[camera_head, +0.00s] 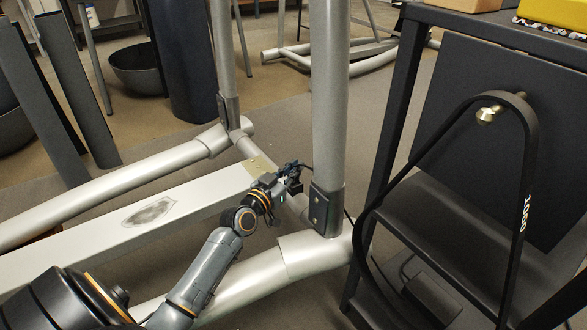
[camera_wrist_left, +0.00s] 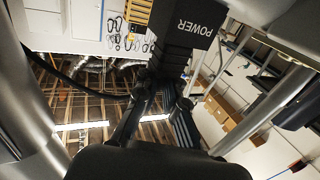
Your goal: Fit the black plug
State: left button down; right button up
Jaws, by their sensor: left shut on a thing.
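My left gripper (camera_head: 285,178) reaches in from the left, low between the silver frame's upright and the white beam. In the left wrist view, my gripper (camera_wrist_left: 158,105) is shut on the black plug (camera_wrist_left: 165,68), a dark piece between the fingertips. A black block lettered POWER (camera_wrist_left: 186,22) stands right at the plug's far end. I cannot tell whether the plug is seated in it or only touching it. A thin black cable (camera_wrist_left: 88,96) leads off to the left there. In the head view the plug is too small to make out clearly.
A silver upright (camera_head: 329,110) and curved base tube (camera_head: 318,255) stand close to my gripper. The white beam (camera_head: 150,212) lies alongside my arm.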

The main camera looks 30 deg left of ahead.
pick_arm(q)
jog(key=c, duration=1.4)
grip_release()
jog(key=shift+f, duration=0.15)
notch_tip(320, 180, up, 10)
jog(key=shift+f, duration=0.1)
